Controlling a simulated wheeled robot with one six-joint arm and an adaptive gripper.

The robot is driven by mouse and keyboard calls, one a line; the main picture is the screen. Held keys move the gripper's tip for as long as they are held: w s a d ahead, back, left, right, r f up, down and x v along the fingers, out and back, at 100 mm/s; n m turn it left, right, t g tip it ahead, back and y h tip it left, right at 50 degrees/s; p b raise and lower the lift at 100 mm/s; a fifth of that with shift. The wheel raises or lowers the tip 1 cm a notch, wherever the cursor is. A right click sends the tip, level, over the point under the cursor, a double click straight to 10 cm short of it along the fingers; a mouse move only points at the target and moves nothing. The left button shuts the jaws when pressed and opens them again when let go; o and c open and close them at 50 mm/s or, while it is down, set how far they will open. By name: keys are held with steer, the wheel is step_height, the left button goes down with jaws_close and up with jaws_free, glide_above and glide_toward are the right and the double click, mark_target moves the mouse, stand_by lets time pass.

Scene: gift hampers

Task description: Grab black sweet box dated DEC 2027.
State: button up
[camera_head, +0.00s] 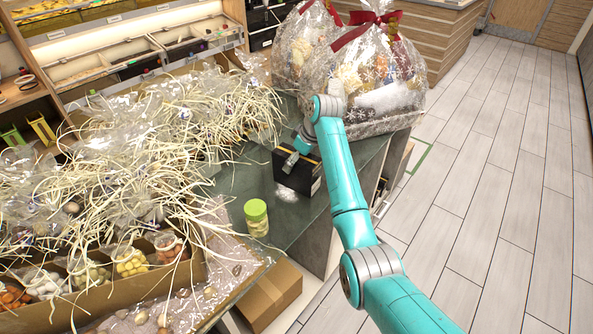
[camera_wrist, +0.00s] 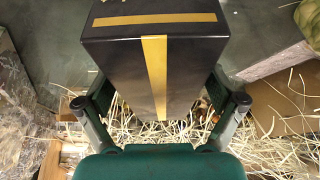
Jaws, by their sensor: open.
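A black box (camera_head: 302,177) stands on the dark green counter (camera_head: 240,180) in the head view, beyond the green-lidded jar. In the wrist view the black box (camera_wrist: 115,60) has gold stripes and fills the upper middle. My gripper (camera_head: 291,161) is at the box in the head view. In the wrist view my gripper (camera_wrist: 160,88) is open, with one finger on each side of the box. I cannot tell whether the fingers touch it. No date is readable on the box.
A jar with a green lid (camera_head: 256,217) stands nearer on the counter. Wrapped gift hampers (camera_head: 375,85) stand behind the box. Pale shredded filler and clear-wrapped goods (camera_head: 120,150) crowd the left. A cardboard box (camera_head: 268,296) sits below. The floor (camera_head: 490,200) at right is clear.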

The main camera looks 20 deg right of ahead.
stand_by(0.3)
steer(key=c, duration=1.5)
steer(key=shift+c, duration=0.2)
steer(key=shift+r, duration=0.1)
